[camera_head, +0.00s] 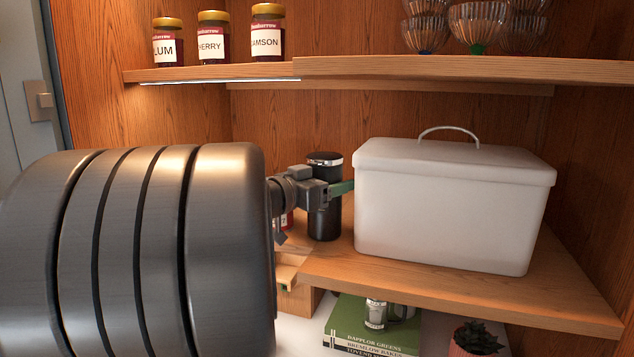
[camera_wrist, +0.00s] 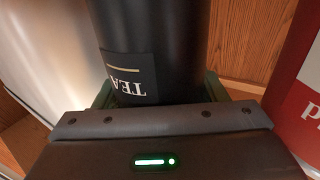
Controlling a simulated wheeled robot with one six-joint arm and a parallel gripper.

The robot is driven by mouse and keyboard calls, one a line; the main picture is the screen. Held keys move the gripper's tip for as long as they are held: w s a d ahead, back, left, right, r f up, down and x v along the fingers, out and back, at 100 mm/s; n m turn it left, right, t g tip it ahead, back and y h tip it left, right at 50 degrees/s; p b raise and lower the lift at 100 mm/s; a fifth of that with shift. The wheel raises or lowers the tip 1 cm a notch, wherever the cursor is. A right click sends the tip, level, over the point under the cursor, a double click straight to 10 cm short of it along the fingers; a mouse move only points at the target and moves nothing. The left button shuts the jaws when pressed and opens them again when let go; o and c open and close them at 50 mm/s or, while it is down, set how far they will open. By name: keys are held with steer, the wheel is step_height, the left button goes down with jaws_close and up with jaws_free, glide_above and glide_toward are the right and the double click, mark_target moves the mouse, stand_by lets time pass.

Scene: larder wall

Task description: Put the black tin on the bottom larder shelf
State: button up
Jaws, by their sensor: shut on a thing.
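The black tin (camera_head: 325,218), with a dark lid and silver band, is upright at the lower larder shelf (camera_head: 420,290), left of the white bin. In the wrist view the tin (camera_wrist: 160,30) shows a "TEA" label, upside down in the picture. My gripper (camera_head: 328,190) is shut on the tin, with a green finger on each side of it; the fingers also show in the wrist view (camera_wrist: 158,90). I cannot tell whether the tin's base touches the shelf. My arm hides part of the shelf's left side.
The white lidded bin (camera_head: 450,205) stands close to the tin's right. A red tin (camera_wrist: 298,110) is on its other side. An upper shelf (camera_head: 400,68) holds jars (camera_head: 267,35) and glass bowls (camera_head: 480,25). Green books (camera_head: 365,335) and a plant (camera_head: 478,338) are below.

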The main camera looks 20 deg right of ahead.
steer(key=o, duration=1.1)
steer(key=shift+f, duration=0.15)
steer(key=shift+c, duration=0.2)
steer(key=b+v, duration=0.2)
steer(key=v, duration=1)
